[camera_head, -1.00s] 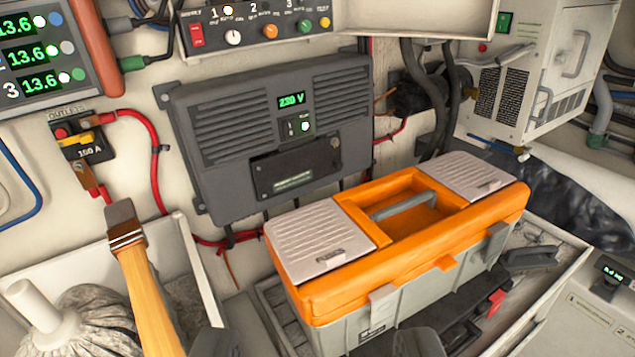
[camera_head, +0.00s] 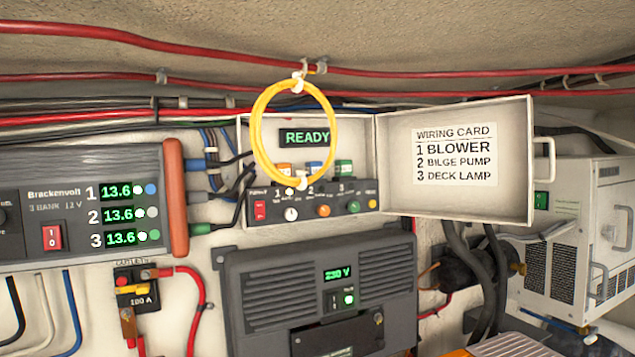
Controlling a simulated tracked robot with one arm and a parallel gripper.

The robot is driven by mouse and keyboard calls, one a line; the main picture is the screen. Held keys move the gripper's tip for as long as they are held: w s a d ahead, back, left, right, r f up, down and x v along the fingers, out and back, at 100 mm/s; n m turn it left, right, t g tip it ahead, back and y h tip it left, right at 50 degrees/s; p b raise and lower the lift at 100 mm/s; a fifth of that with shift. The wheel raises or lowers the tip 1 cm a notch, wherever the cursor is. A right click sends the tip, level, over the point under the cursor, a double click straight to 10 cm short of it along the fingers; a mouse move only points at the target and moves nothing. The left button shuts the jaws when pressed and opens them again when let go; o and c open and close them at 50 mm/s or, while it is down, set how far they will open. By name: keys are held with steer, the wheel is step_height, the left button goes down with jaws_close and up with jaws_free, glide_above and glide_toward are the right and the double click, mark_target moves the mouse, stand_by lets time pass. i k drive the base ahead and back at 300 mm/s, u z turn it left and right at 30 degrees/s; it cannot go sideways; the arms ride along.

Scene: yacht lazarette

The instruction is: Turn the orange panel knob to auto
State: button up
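The orange knob (camera_head: 323,210) sits on the dark control strip (camera_head: 306,203) along the bottom of the open panel box, right of centre in the strip. A white knob (camera_head: 291,214) is to its left and a green knob (camera_head: 352,206) to its right. The markings around the knobs are too small to read, so I cannot tell where the orange knob points. A green READY display (camera_head: 306,137) is lit above in the box. My gripper is not in this view.
A yellow cable loop (camera_head: 258,125) hangs from the red overhead cable across the box's left part, its lower end just above the strip. The open lid (camera_head: 455,205) extends right. The charger (camera_head: 75,205) is left, the inverter (camera_head: 262,290) below. The orange knob's front is clear.

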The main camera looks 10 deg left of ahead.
mark_target(323, 210)
steer(key=u, duration=2)
steer(key=k, duration=0.8)
steer(key=z, duration=1.45)
steer(key=i, duration=0.95)
